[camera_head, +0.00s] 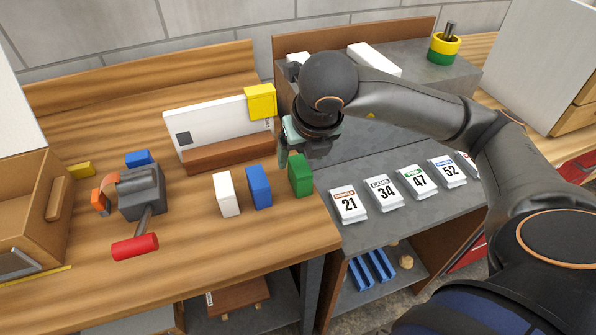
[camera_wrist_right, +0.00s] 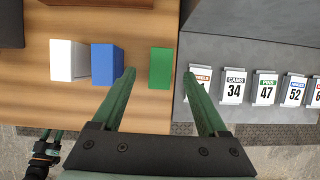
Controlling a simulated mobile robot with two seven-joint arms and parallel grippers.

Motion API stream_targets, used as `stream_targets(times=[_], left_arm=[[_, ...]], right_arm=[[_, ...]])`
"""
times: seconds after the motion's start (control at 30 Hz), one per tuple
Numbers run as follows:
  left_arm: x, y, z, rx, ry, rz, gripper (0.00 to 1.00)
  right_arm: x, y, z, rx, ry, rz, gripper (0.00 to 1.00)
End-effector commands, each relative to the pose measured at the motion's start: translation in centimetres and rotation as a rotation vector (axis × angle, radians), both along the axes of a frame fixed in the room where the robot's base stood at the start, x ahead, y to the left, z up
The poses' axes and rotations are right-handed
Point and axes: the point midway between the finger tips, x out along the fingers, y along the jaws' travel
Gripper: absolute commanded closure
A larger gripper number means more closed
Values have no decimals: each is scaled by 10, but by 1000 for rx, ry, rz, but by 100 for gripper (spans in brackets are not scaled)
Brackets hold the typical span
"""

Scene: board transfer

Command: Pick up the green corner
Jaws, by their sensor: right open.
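The green corner (camera_head: 300,176) is a small upright block near the right edge of the wooden bench, at the right end of a row with a blue block (camera_head: 259,187) and a white block (camera_head: 226,194). My right gripper (camera_head: 291,153) is just behind and above it in the head view. In the right wrist view the green corner (camera_wrist_right: 161,68) shows between the two spread fingers of my right gripper (camera_wrist_right: 158,74), which is open and empty. My left gripper (camera_wrist_right: 52,138) shows small at the lower left there, fingers apart.
A white panel (camera_head: 205,132) with a yellow corner (camera_head: 261,101) stands in a wooden holder behind the blocks. A grey vise (camera_head: 140,193) is at left. Numbered card stacks (camera_head: 348,205) lie on the grey bench at right.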

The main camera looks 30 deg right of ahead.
Motion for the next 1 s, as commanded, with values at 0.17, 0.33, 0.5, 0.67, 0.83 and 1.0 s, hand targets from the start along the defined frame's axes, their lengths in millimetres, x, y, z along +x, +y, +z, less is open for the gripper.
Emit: stream_targets(times=[0.17,0.33,0.5,0.67,0.83,1.0], left_arm=[[-1,-1,0,-2,2,-2,50],[0,-2,2,-2,0,-2,50],[1,-1,6,-3,-6,-2,50],[1,-1,6,-2,-10,-1,50],[1,1,5,0,-9,1,50],[1,1,4,1,-7,1,50]], right_arm=[[8,-3,-21,0,2,-1,24],[11,-4,-33,-1,3,-1,24],[17,-7,-59,-1,3,-2,24],[23,-8,-73,1,2,0,24],[24,-8,-75,1,0,0,24],[24,-8,-74,1,0,0,34]])
